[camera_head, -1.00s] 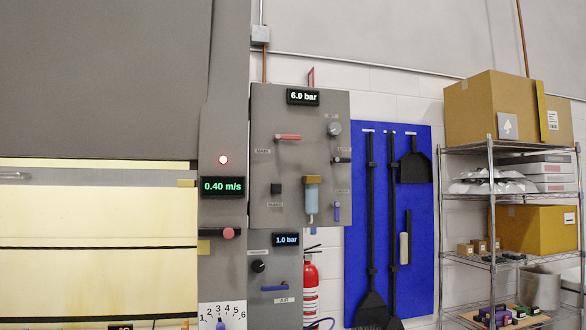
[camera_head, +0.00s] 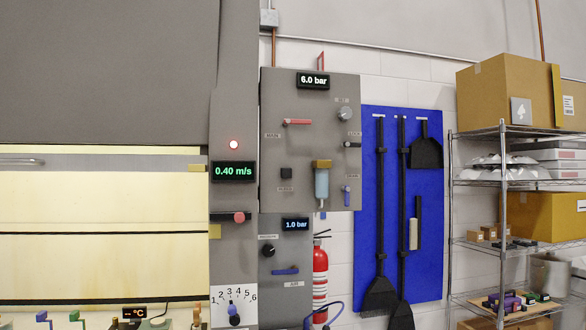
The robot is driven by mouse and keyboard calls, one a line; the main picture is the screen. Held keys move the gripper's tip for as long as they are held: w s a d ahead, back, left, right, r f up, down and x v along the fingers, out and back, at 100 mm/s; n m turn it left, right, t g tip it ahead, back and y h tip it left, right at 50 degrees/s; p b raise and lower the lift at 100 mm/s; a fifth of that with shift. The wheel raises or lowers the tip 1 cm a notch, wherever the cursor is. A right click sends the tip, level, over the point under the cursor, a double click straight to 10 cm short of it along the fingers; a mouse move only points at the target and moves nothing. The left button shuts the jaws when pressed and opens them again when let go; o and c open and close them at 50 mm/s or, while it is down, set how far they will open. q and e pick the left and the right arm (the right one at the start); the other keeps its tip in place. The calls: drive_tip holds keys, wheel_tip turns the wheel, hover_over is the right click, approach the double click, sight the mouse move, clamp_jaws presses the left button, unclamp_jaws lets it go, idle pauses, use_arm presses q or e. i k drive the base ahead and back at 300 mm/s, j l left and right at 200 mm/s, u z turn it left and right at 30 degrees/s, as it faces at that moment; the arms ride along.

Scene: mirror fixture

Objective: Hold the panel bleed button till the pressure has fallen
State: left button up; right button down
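The grey upper panel (camera_head: 271,120) hangs on the wall near the middle of the head view. Its pressure display (camera_head: 312,80) reads 6.0 bar. A dark square button (camera_head: 286,173) sits at the panel's lower left, above a small label too blurred to read surely; it looks like the bleed button. A red lever (camera_head: 297,122) lies level above it. A blue filter bowl (camera_head: 322,183) hangs to its right. Neither of my grippers shows in the head view, and nothing touches the button.
A lower panel with a display (camera_head: 296,224) reading 1.0 bar is below. To the left, a display (camera_head: 233,171) reads 0.40 m/s, with a red knob (camera_head: 239,217) under it. A blue tool board (camera_head: 346,230), a fire extinguisher (camera_head: 320,275) and a wire shelf (camera_head: 502,210) stand right.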

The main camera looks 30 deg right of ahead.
sight(287, 173)
drive_tip(key=i+j+z, duration=0.3)
drive_tip(key=j, duration=0.35)
drive_tip(key=i+j+z, duration=0.15)
drive_tip(key=j, duration=0.2)
drive_tip(key=i+j+z, duration=0.15)
drive_tip(key=j, duration=0.2)
drive_tip(key=i, duration=0.05)
